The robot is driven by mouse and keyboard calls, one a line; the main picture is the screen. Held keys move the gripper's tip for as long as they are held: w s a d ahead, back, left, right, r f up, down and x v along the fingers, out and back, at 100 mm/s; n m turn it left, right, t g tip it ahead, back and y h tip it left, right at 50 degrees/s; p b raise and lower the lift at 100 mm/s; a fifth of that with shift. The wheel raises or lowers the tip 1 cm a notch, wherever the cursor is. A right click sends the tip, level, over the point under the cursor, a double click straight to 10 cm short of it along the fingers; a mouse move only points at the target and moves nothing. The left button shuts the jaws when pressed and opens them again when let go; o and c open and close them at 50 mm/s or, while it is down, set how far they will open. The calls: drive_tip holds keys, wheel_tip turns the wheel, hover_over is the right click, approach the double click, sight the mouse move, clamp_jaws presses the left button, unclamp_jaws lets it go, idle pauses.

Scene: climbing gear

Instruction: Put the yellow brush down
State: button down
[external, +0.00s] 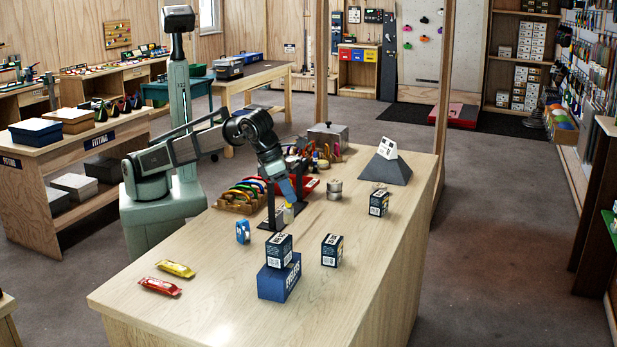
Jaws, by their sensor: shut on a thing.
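My gripper (288,201) points down over the wooden counter, left of its middle. It is shut on a small pale yellow thing (289,214), which I take to be the yellow brush; its shape is hard to make out at this size. The brush is low, close to a black stand (267,222) with a flat base. I cannot tell whether the brush touches the counter or the stand. My fingers hide its upper part.
A dark box (279,249) stands on a blue box (279,281). Two wrapped bars (175,268) lie front left.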

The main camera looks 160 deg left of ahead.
drive_tip(key=w+d+f+m+t, duration=0.1)
drive_tip(key=w+d+m, duration=0.2)
drive_tip(key=w+d, duration=1.35)
drive_tip(key=shift+w+d+n, duration=0.8)
drive_tip(key=shift+w+d, duration=1.15)
drive_tip(key=shift+w, duration=1.95)
drive_tip(key=shift+g, duration=0.3)
wheel_tip(320, 180, down, 9)
drive_tip(key=shift+r, duration=0.2)
drive_tip(key=shift+f, duration=0.15)
drive_tip(key=c, duration=0.9)
unclamp_jaws()
drive_tip(key=shift+c, duration=0.2)
drive_tip(key=v, duration=1.2)
